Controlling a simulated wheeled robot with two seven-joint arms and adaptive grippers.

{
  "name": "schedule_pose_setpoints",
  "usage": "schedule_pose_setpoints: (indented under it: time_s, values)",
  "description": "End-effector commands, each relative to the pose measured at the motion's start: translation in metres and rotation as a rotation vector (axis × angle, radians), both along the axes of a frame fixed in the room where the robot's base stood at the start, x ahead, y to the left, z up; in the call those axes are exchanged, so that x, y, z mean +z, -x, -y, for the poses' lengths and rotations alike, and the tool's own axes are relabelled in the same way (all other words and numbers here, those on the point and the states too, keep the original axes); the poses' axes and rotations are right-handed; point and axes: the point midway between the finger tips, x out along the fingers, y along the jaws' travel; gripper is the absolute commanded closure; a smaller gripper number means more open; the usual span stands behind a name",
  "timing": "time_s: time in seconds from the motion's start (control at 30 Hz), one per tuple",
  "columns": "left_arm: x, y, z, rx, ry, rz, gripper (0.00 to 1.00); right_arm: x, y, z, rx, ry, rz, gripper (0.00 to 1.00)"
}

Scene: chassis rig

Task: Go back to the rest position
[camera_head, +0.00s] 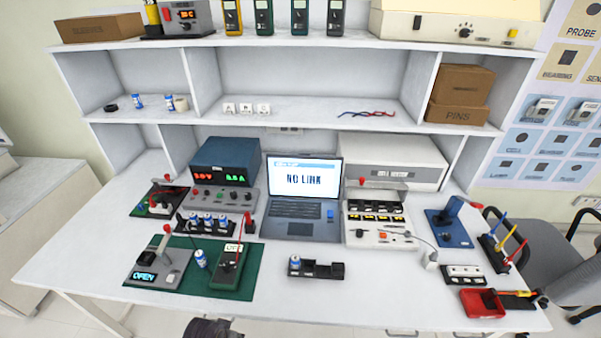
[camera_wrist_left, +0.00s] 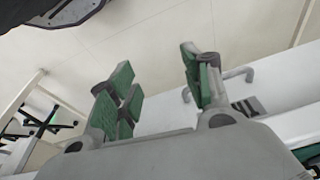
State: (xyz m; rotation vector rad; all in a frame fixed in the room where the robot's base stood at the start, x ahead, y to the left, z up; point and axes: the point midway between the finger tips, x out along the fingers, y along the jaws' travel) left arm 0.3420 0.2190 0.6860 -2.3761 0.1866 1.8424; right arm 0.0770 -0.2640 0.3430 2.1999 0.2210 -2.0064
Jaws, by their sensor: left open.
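My left gripper (camera_wrist_left: 160,85) shows in the left wrist view with its green-padded fingers spread apart and nothing between them. Floor shows beyond the fingers, and a white surface with a grey handle lies to their right. In the head view only a dark part, seemingly of my own arm, shows at the bottom edge left of centre; I cannot make out the fingers there. My right gripper is in neither view.
The white workbench (camera_head: 350,305) has a clear front strip. On it stand a green mat (camera_head: 188,286), a laptop (camera_head: 303,198), a small black tray (camera_head: 316,270), a white instrument (camera_head: 381,232) and a red tray (camera_head: 481,303). A grey chair (camera_head: 560,250) stands at the right.

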Motion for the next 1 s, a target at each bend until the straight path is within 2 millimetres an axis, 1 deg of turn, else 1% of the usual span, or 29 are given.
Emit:
schedule_pose_setpoints:
  time_s: [0.03,0.1,0.37,0.47,0.6,0.67,0.8,1.0]
  values:
    - [-0.014,0.002,0.000,-0.001,-0.001,-0.008,0.51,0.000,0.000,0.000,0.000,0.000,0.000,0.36]
    - [-0.031,0.005,0.000,-0.002,-0.002,-0.013,0.51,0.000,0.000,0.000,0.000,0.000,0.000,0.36]
    - [-0.096,0.021,-0.002,-0.005,-0.003,-0.034,0.51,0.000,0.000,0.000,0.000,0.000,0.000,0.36]
    - [-0.120,0.031,-0.004,-0.007,-0.005,-0.044,0.51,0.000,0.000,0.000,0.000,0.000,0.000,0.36]
    - [-0.151,0.045,-0.006,-0.009,-0.005,-0.055,0.51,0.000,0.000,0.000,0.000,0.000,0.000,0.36]
    - [-0.164,0.052,-0.007,-0.010,-0.005,-0.059,0.51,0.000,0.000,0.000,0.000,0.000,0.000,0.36]
    - [-0.194,0.070,-0.009,-0.013,-0.007,-0.072,0.51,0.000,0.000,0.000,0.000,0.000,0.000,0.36]
    - [-0.232,0.099,-0.013,-0.017,-0.009,-0.089,0.51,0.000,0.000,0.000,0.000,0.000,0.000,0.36]
